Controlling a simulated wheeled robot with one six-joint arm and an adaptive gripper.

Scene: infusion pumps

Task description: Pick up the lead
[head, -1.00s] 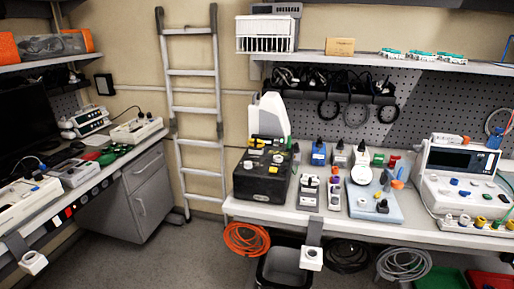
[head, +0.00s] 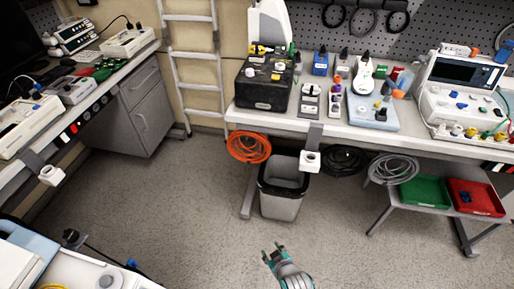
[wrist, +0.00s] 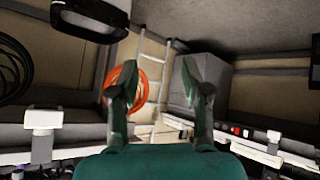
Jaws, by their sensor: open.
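My gripper (head: 272,250) is open and empty above the floor in front of the bench in the head view. Its two green fingers stand apart in the wrist view (wrist: 158,78), with nothing between them. I cannot tell which cable is the lead. An orange coil (head: 248,146), a black coil (head: 344,160) and a grey coil (head: 393,168) hang below the bench edge, well beyond my gripper. A black cable (head: 97,250) with a dark plug lies at the lower left. The orange coil also shows behind the fingers in the wrist view (wrist: 142,88).
A grey bin (head: 281,200) stands under the back bench (head: 320,127). Green (head: 424,190) and red (head: 476,196) trays sit on a low shelf at right. Devices crowd the left bench and a surface at lower left (head: 72,272). The middle floor (head: 180,205) is clear.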

